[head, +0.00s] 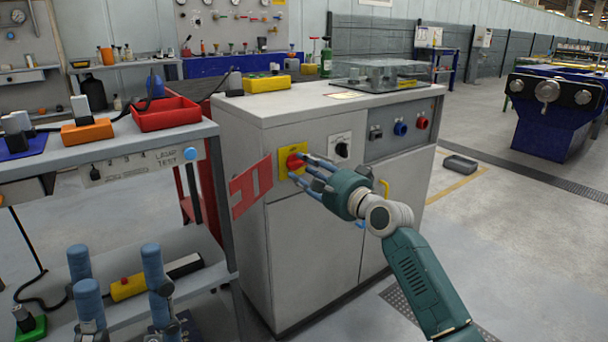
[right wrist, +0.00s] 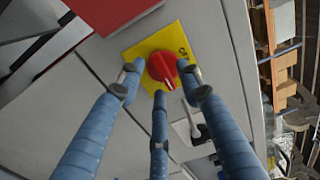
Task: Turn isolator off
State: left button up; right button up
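The isolator is a red rotary knob (head: 296,162) on a yellow plate (head: 287,148) on the grey cabinet's front. The knob (right wrist: 162,68) and plate (right wrist: 143,45) also show in the right wrist view. My right gripper (head: 298,168) is at the knob. In the right wrist view my right gripper (right wrist: 160,74) has its fingers spread, one tip on each side of the knob and a third below. The side tips are very close to it; I cannot tell if they touch. My left gripper (head: 116,258) is at lower left, fingers apart, pointing up, empty.
A red panel with a cutout (head: 250,187) sticks out left of the yellow plate. A black selector switch (head: 342,149) is right of the knob. The shelved cart (head: 150,160) stands close on the left. Open floor (head: 480,240) lies to the right.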

jog(key=shift+w+a, duration=0.2)
